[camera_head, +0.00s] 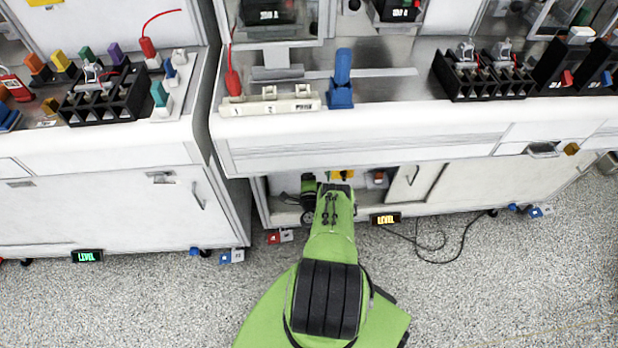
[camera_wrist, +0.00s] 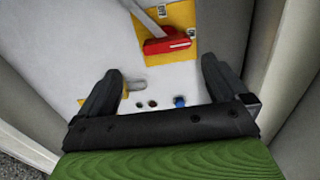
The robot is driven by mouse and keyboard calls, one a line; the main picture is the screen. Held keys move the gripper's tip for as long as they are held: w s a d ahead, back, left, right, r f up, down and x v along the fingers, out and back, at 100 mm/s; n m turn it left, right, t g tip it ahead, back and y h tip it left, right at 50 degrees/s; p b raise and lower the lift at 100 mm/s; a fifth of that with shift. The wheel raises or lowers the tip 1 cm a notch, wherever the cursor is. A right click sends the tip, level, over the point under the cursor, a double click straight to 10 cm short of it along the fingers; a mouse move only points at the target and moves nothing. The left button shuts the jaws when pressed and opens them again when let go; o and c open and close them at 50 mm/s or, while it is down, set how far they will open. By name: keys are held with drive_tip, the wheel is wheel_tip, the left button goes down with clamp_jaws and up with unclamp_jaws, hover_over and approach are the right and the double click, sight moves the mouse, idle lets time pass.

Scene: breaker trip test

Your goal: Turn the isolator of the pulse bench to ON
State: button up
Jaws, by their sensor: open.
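The isolator shows in the wrist view as a red handle (camera_wrist: 167,44) on a yellow plate (camera_wrist: 180,15). The handle lies roughly crosswise in the picture, with a grey bar running up and left from it. Small labels sit above and to the right of the handle; I cannot read them. My gripper (camera_wrist: 161,66) is open and empty, its fingers apart, with the handle beyond and between the fingertips. I see no contact. In the head view my arm reaches into the open lower compartment of the bench (camera_head: 290,150), and my gripper is mostly hidden there.
Below the isolator are a blue button (camera_wrist: 180,101), dark holes and a grey knob (camera_wrist: 134,84). Compartment walls stand close on both sides. In the head view, a door panel (camera_head: 412,184) is right of the opening, and a black cable (camera_head: 440,246) lies on the floor.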

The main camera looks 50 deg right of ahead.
drive_tip(key=p+v, duration=0.1)
drive_tip(key=v, duration=0.5)
drive_tip(key=shift+s+r, duration=0.25)
drive_tip(key=shift+s, duration=0.05)
drive_tip(key=shift+a, duration=0.15)
